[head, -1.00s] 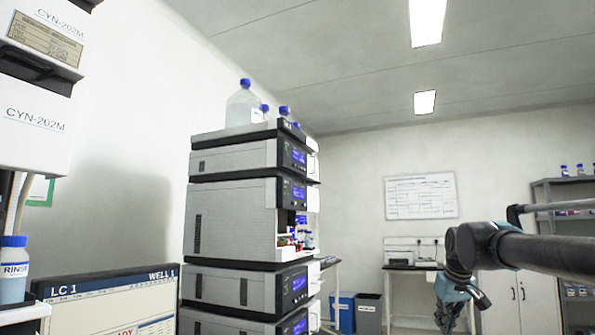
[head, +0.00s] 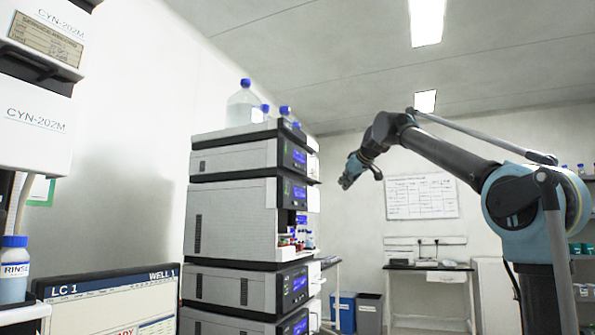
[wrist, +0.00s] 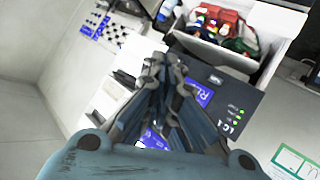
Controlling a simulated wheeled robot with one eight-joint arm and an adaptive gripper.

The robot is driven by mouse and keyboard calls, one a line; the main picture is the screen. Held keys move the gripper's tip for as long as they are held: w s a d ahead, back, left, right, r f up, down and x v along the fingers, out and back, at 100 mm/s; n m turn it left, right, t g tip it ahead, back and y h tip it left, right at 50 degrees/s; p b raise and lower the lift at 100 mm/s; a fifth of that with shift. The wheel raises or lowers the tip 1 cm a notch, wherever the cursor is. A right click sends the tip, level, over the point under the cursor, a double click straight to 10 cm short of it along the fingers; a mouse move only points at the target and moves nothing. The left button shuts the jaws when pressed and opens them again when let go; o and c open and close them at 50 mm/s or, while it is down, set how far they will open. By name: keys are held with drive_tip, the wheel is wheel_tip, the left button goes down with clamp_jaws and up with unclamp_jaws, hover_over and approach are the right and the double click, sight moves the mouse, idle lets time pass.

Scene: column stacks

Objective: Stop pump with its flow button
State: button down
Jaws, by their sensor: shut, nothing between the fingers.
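A tall stack of grey and black instrument modules (head: 235,215) stands left of centre in the head view. Its dark front panels carry small blue screens (head: 299,156). I cannot tell which module is the pump, and no flow button can be made out. My gripper (head: 345,182) is raised to the right of the stack, apart from it in the picture. In the wrist view my gripper (wrist: 163,62) is shut and empty. Beyond it is a black front panel (wrist: 238,103) marked LC 1, with green lights and a blue screen partly hidden by the fingers.
Bottles with blue caps (head: 243,107) stand on the stack. An open white compartment (wrist: 265,62) holds red and green items. A monitor (head: 110,305) reading LC 1 stands at lower left, near a RINSE bottle (head: 14,270). Bins (head: 368,312) and a side table (head: 430,267) are behind.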

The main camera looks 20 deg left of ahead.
sight(295, 165)
drive_tip(key=a+r+n+y, duration=0.1)
drive_tip(key=a+r, duration=0.6)
drive_tip(key=r, duration=0.1)
drive_tip(key=shift+w+a+n+t+y, duration=0.3)
drive_tip(key=shift+w+t+y, duration=0.05)
drive_tip(key=shift+t+y, duration=0.05)
drive_tip(key=a, duration=0.8)
drive_tip(key=shift+w+a, duration=0.35)
idle(1.0)
drive_tip(key=shift+a, duration=0.5)
drive_tip(key=shift+a, duration=0.4)
idle(0.7)
drive_tip(key=shift+d, duration=0.15)
drive_tip(key=shift+s+d, duration=0.1)
drive_tip(key=shift+d, duration=0.6)
